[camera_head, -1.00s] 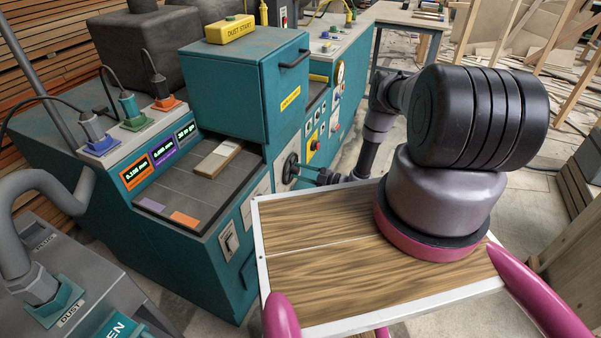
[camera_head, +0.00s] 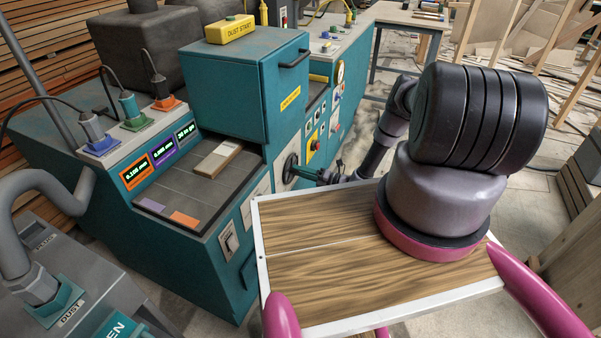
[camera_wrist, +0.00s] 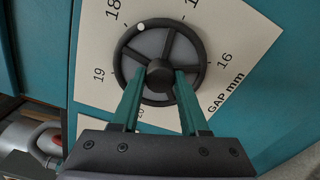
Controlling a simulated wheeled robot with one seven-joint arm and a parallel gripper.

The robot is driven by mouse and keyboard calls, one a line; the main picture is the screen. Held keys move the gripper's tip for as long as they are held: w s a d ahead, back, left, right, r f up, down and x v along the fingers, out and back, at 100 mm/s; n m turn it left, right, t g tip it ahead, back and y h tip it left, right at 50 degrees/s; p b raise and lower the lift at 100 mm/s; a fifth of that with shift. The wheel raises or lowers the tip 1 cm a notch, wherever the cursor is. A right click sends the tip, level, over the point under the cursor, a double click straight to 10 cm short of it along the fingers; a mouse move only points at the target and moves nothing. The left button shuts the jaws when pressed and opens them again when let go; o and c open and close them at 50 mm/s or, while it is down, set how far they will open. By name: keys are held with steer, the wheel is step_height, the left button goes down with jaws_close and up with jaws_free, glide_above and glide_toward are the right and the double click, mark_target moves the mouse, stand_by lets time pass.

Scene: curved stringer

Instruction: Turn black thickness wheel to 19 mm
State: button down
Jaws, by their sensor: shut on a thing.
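The black thickness wheel (camera_wrist: 170,34) has several spokes and a dark hub, and sits on a pale dial plate (camera_wrist: 92,92) marked GAP mm. Its white rim dot lies between 18 and the partly cut-off number at the top, closer to 18. The 19 is at the left, 16 at the right and 20 partly hidden below. My gripper (camera_wrist: 161,80) is shut on the wheel, its two green fingers either side of the hub. In the head view the wheel (camera_head: 290,168) is on the teal machine's front, with my gripper (camera_head: 312,174) against it.
The teal machine (camera_head: 228,85) has small lit displays (camera_head: 163,152) and a pale block (camera_head: 218,158) on its bed. A wooden board with a white edge (camera_head: 330,245) is in front of me. A grey hose unit (camera_head: 90,270) stands at lower left.

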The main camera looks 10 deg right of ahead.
steer(key=shift+d+f+n, duration=0.1)
steer(key=shift+n, duration=7.3)
steer(key=shift+c, duration=2.1)
jaws_free()
steer(key=v, duration=1)
steer(key=shift+s+d, duration=0.25)
steer(key=shift+d, duration=0.05)
